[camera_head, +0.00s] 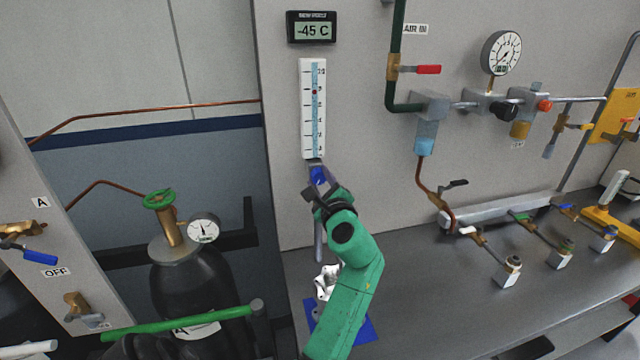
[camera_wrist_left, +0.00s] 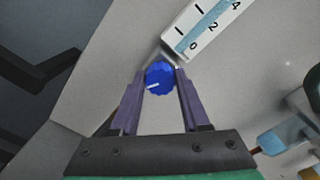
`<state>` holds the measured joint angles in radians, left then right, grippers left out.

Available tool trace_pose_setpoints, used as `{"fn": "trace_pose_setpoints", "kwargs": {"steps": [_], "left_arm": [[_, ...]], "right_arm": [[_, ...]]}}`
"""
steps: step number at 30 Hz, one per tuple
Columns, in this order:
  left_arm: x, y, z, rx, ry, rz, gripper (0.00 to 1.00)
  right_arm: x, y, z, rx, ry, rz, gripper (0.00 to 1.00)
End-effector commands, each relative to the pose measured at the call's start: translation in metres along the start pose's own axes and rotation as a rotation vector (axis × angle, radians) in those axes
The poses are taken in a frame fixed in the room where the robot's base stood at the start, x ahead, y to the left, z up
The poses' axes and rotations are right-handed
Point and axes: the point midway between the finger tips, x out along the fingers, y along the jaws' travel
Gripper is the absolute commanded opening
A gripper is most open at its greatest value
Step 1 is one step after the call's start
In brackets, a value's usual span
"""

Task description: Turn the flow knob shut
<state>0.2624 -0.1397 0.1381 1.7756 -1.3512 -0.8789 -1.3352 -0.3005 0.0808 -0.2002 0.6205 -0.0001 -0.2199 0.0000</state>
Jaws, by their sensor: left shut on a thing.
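The flow knob (camera_wrist_left: 160,78) is blue and ridged with a white pointer line. It sits just below the zero end of the white flow tube (camera_head: 313,108), which also shows in the left wrist view (camera_wrist_left: 205,25). My left gripper (camera_wrist_left: 160,85) has one finger on each side of the knob and is shut on it. In the head view the knob (camera_head: 318,175) is partly hidden by my left gripper (camera_head: 320,190) and green arm. The pointer line runs toward the left in the wrist view. A small dark red float shows in the upper part of the tube. My right gripper is not in view.
A black gas cylinder (camera_head: 190,290) with a green handwheel stands at left. Pipes, a gauge (camera_head: 501,53) and a red-handled valve (camera_head: 428,69) are at right. The grey bench (camera_head: 430,290) is mostly clear near my arm.

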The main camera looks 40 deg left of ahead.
Motion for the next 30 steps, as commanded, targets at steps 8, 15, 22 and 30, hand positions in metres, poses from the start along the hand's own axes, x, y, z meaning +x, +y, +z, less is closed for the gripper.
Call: {"fn": "trace_pose_setpoints", "kwargs": {"steps": [8, 15, 22, 30], "left_arm": [[0.0004, -0.0036, 0.0028, -0.037, -0.004, -0.010, 0.00], [0.0004, -0.0044, 0.0033, -0.036, -0.005, -0.012, 0.00], [0.0003, -0.0030, 0.0023, -0.034, -0.003, -0.008, 0.76], [0.0011, -0.0019, 0.0016, -0.033, -0.001, -0.005, 0.76]], "right_arm": [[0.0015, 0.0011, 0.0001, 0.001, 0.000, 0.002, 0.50], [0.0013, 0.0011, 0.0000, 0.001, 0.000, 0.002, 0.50], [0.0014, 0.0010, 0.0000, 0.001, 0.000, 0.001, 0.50], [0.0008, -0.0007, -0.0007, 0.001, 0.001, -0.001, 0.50]]}}
